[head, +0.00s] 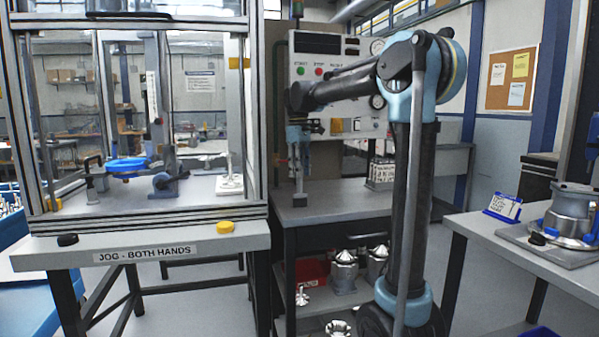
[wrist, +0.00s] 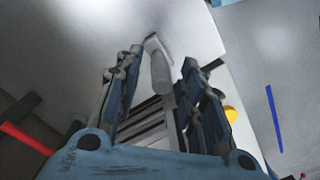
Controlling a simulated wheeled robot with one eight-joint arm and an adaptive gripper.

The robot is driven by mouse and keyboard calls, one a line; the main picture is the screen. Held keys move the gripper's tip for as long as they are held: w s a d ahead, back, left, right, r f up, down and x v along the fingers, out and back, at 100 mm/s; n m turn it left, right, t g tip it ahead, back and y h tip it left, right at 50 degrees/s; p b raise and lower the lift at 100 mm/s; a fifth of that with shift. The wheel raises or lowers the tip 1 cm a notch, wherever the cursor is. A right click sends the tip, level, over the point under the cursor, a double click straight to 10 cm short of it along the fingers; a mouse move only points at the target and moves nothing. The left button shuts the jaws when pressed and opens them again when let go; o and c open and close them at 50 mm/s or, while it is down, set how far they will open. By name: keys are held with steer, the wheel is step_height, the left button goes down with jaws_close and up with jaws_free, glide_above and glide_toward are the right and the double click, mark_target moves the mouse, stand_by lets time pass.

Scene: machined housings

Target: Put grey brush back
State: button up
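The grey brush shows in the wrist view as a pale, rounded handle (wrist: 160,74) with a wider crosspiece at its far end. It lies between the two fingers of my gripper (wrist: 163,58). The fingers are spread, with a gap visible on each side of the handle. In the head view my gripper (head: 299,138) points down over the left part of the grey bench (head: 345,200).
A framed enclosure (head: 262,110) stands close left of my gripper, with a yellow button (head: 225,227) on its front ledge. A control panel (head: 312,60) rises behind. A small rack (head: 381,173) stands on the bench to the right. A red bin (head: 312,272) and metal housings sit below.

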step_height(320, 180, up, 12)
steer(key=s+d+f+m+t, duration=0.1)
steer(key=s+d+f+m, duration=0.5)
steer(key=s+d+f, duration=0.95)
steer(key=s+d+f+m+t, duration=0.1)
steer(key=s+d+f+m, duration=0.2)
steer(key=s+f, duration=0.5)
steer(key=s+d+f+m, duration=0.2)
steer(key=s+f, duration=0.6)
steer(key=f, duration=0.8)
steer(key=shift+s+d+f+m+t, duration=0.2)
steer(key=shift+s+d+m+t, duration=0.05)
steer(key=shift+d+m+t, duration=0.2)
steer(key=shift+w+f, duration=0.2)
steer(key=shift+w, duration=0.3)
